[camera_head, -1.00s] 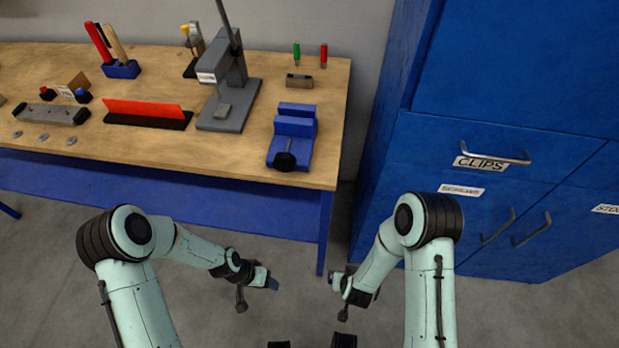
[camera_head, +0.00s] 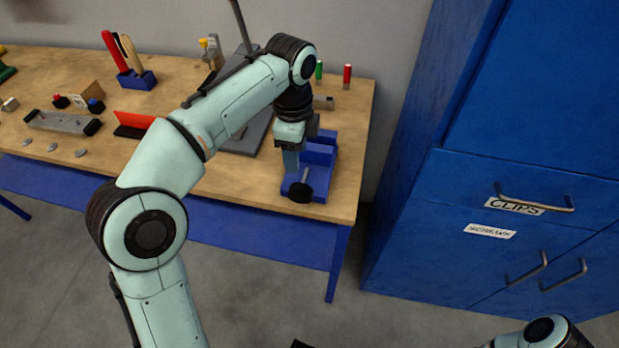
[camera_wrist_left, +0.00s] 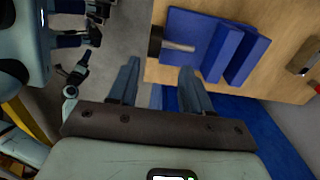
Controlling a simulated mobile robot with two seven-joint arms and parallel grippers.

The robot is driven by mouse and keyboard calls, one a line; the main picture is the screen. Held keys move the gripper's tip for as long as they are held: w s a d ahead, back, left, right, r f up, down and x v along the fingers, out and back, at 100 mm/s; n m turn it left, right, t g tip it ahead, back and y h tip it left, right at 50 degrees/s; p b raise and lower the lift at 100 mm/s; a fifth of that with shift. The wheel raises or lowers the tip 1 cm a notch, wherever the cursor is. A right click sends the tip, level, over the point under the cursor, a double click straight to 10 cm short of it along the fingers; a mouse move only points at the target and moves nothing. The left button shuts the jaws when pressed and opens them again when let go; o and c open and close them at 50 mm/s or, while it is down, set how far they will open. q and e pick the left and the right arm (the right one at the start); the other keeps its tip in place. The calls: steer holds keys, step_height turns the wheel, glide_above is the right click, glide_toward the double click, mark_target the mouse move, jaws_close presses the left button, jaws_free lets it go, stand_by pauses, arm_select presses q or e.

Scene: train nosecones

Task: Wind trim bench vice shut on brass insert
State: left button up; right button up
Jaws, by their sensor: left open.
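The blue bench vice (camera_head: 318,154) sits near the right front corner of the wooden bench. Its black knob (camera_head: 300,192) on a metal screw faces me. My left gripper (camera_head: 291,160) is over the vice's left side and hides part of it. In the left wrist view the left gripper (camera_wrist_left: 157,82) is open and empty between its fingers. The vice (camera_wrist_left: 215,45), its screw and the knob (camera_wrist_left: 155,42) lie just beyond the fingertips. I cannot make out a brass insert in the jaws. My right arm enters at lower right; I cannot make out its gripper clearly.
A grey press (camera_head: 250,135) stands left of the vice, partly behind my left arm. A blue cabinet (camera_head: 400,230) stands right of the bench, with a gap between.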

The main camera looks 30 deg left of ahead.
mark_target(295, 186)
arm_select(q)
steer(key=f, duration=0.1)
steer(key=s+f+b, duration=0.1)
steer(key=shift+s+f, duration=0.1)
steer(key=shift+f, duration=0.25)
steer(key=f+b, duration=0.2)
steer(key=f, duration=0.8)
steer(key=shift+w+f, duration=0.2)
arm_select(e)
steer(key=f, duration=0.1)
steer(key=s+f, duration=0.1)
steer(key=f, duration=0.1)
steer(key=shift+s+f, duration=0.15)
steer(key=shift+s, duration=0.2)
arm_select(q)
jaws_close()
